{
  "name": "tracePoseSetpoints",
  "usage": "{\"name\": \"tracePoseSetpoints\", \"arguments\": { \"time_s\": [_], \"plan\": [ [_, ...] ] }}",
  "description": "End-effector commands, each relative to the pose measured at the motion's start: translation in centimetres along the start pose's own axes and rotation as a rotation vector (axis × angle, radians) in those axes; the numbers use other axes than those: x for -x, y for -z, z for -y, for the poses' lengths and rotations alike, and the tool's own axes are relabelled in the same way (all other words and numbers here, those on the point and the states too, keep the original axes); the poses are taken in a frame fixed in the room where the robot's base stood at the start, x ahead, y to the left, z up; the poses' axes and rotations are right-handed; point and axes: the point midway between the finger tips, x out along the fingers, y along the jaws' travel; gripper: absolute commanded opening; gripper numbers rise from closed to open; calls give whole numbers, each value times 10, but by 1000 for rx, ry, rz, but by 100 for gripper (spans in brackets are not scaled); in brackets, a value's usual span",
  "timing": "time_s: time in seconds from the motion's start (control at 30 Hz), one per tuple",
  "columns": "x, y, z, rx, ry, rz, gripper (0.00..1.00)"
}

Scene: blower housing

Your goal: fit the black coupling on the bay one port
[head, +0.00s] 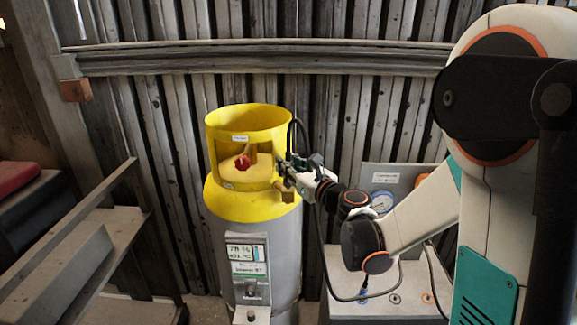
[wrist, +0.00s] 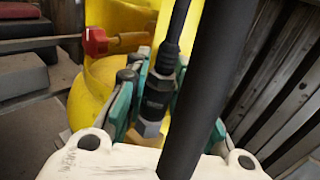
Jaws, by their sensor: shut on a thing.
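My gripper (head: 287,172) is at the right side of the yellow collar on the grey cylinder. In the wrist view its teal fingers (wrist: 165,105) are shut on the black coupling (wrist: 158,92), from which a black hose (wrist: 178,25) runs upward. A metal hex part (wrist: 150,128) shows at the coupling's lower end, with a tan block (wrist: 137,137) beside it. This block also shows below my gripper in the head view (head: 288,192). Whether the coupling touches a port is hidden. I cannot tell which fitting is the bay one port.
The yellow collar (head: 228,118) surrounds a red valve knob (head: 243,162). A display box (head: 247,255) is on the cylinder's front. A grey machine with a gauge (head: 382,202) and top fittings (head: 395,299) stands right. Metal frames (head: 75,235) are left; a corrugated wall (head: 345,110) is behind.

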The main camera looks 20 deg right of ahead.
Motion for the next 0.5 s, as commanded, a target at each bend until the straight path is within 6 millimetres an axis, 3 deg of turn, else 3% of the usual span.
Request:
{"name": "tracePoseSetpoints", "arguments": {
  "time_s": [0.43,0.47,0.5],
  "plan": [
    [0,10,0,0,0,0,0],
    [0,10,0,0,0,0,25],
    [0,10,0,0,0,0,34]
  ]
}}
